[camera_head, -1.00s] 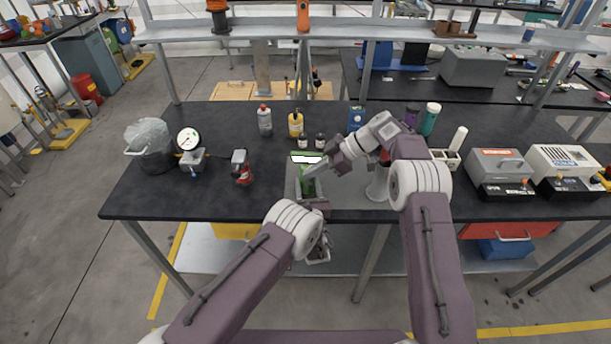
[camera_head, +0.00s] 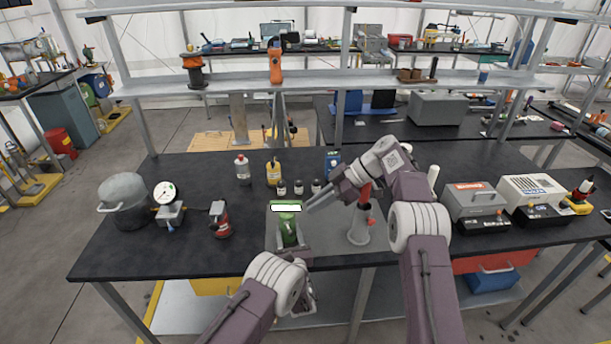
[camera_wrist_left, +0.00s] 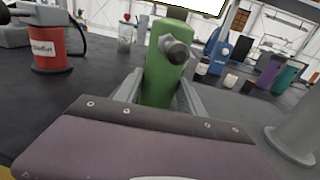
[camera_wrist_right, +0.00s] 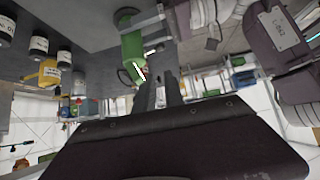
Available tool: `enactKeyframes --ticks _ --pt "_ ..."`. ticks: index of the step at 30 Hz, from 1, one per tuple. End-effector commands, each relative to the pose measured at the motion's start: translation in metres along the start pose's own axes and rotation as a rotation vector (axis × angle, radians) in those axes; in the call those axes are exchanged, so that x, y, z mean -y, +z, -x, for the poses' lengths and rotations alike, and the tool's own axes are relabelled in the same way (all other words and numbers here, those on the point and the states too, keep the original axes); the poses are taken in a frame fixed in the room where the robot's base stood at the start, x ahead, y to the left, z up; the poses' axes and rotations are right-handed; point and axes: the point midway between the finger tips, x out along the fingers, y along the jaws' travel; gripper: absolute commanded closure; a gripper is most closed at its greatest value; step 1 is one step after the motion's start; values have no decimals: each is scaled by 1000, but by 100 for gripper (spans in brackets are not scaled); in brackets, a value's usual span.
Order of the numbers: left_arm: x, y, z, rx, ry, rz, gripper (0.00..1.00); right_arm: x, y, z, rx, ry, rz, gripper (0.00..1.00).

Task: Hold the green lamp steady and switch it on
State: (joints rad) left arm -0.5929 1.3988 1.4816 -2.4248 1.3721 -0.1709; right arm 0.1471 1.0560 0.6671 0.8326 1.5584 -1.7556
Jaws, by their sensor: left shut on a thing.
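The green lamp (camera_head: 288,231) stands on a grey mat on the black bench, with a bright white panel (camera_head: 286,208) at its top. In the left wrist view the lamp's green body (camera_wrist_left: 163,70) is between my left fingers, and a dark round knob (camera_wrist_left: 178,52) sticks out of it. My left gripper (camera_wrist_left: 158,92) is shut on the lamp's body; in the head view my arm partly hides it. My right gripper (camera_head: 309,211) is just right of the lamp's top, its fingers close together and empty. The lamp (camera_wrist_right: 132,48) also shows beyond these fingers in the right wrist view.
A grey stand with a red part (camera_head: 360,225) is close to the right of the lamp, under my right arm. Small bottles (camera_head: 298,187) stand behind the lamp. A red can (camera_head: 220,222) and a gauge (camera_head: 166,193) are to the left.

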Motion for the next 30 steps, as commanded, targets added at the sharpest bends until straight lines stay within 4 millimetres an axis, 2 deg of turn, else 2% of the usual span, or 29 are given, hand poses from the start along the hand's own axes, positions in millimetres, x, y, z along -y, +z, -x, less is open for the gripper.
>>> enactKeyframes --ticks 2,5,7,12,16,19,22,26,30 --pt "0 0 0 0 0 0 100 -2 -5 -1 -27 8 -62 76" --pt "0 0 0 1 0 0 100 9 -12 -24 -172 -48 -288 76" --pt "0 0 0 1 0 0 100 18 -8 -38 -293 -96 -506 76" --pt "0 0 0 0 0 0 100 34 24 -51 -562 -162 -1051 76" --pt "0 0 0 0 0 0 100 44 55 -52 -708 -166 -1355 76" --pt "0 0 0 0 0 0 100 54 75 -50 -773 -157 -1489 76" --pt "0 0 0 0 0 0 100 58 91 -43 -802 -141 -1544 76" --pt "0 0 0 0 0 0 100 56 95 -38 -809 -129 -1543 76" --pt "0 0 0 0 0 0 100 51 88 -48 -806 -132 -1539 76"
